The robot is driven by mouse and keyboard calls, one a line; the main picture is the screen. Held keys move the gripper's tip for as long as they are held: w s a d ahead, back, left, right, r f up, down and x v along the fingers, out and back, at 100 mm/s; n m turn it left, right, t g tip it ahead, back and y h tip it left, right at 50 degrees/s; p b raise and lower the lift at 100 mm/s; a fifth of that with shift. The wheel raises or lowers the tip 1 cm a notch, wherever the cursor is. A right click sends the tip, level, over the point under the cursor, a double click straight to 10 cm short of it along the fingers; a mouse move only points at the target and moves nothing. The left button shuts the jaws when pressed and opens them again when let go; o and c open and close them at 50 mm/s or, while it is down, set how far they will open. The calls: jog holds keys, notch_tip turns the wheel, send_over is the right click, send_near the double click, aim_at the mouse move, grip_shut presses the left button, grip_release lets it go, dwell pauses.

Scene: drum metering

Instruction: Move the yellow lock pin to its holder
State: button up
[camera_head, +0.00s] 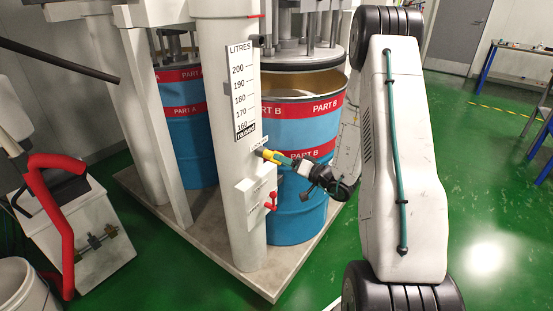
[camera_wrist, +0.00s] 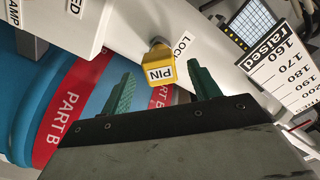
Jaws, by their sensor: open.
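The yellow lock pin (camera_head: 270,156) sticks out of the white column (camera_head: 228,130) just below its scale. In the wrist view the pin (camera_wrist: 161,66) shows a yellow block head marked PIN, beside a label reading LOCK. My gripper (camera_head: 284,162) is at the pin, coming from the right. In the wrist view my gripper (camera_wrist: 160,70) is open, with one green finger on each side of the pin head. I cannot tell whether either finger touches it. The pin's inner end is hidden in the column. I cannot make out which part is the pin's holder.
A white box (camera_head: 250,205) with a red handle (camera_head: 271,202) sits on the column below the pin. The blue PART B drum (camera_head: 300,220) stands close behind. A litre scale (camera_head: 242,92) is on the column. Green floor (camera_head: 500,220) is open at right.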

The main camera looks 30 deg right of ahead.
jog(key=shift+v, duration=1.2)
